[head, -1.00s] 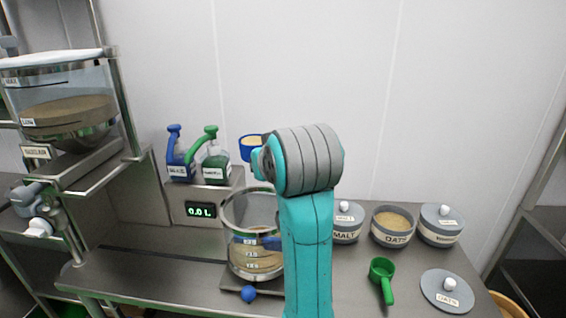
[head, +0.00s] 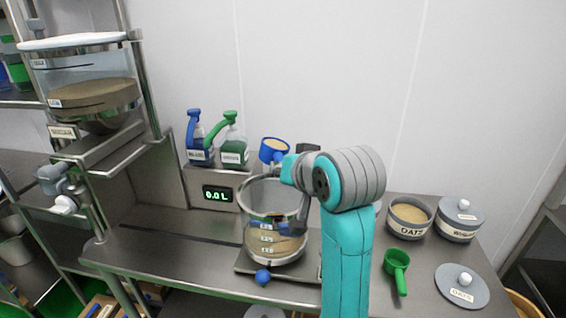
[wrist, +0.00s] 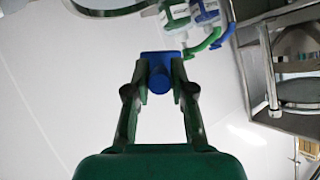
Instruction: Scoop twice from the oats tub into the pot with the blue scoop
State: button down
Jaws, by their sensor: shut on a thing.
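My gripper (wrist: 158,85) is shut on the handle of the blue scoop (wrist: 157,65). In the head view the blue scoop (head: 269,155) is up above the pot, slightly tilted, with tan oats-like contents in its cup. The clear pot (head: 246,212) stands below it with brown contents at the bottom; my arm covers part of its right side. The open oats tub (head: 410,233) stands to the right, holding tan oats. Its grey lid (head: 455,294) lies on the counter in front of it.
A green scoop (head: 397,265) lies near the oats tub, beside a lidded tub (head: 456,229). Blue (head: 196,150) and green (head: 233,153) pump bottles stand behind the pot. A display (head: 217,194) reads 0.0 L. A large clear vessel (head: 85,85) is at the left.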

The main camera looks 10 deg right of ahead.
jog(key=f+m+y, duration=0.2)
jog(key=m, duration=0.1)
jog(key=shift+d+f+y, duration=0.1)
jog(key=shift+d+y, duration=0.2)
jog(key=shift+y, duration=0.1)
jog(key=shift+f+m+t+y, duration=0.35)
jog(key=shift+m+y, duration=0.35)
jog(key=shift+m, duration=0.3)
jog(key=m+t+y, duration=0.1)
jog(key=m, duration=0.1)
jog(key=f+m+t+y, duration=0.1)
jog(key=m, duration=0.2)
jog(key=m+t+y, duration=0.1)
jog(key=m, duration=0.2)
jog(key=shift+d+f+y, duration=0.1)
jog(key=shift+f+y, duration=0.15)
jog(key=shift+y, duration=0.15)
jog(key=shift+r, duration=0.1)
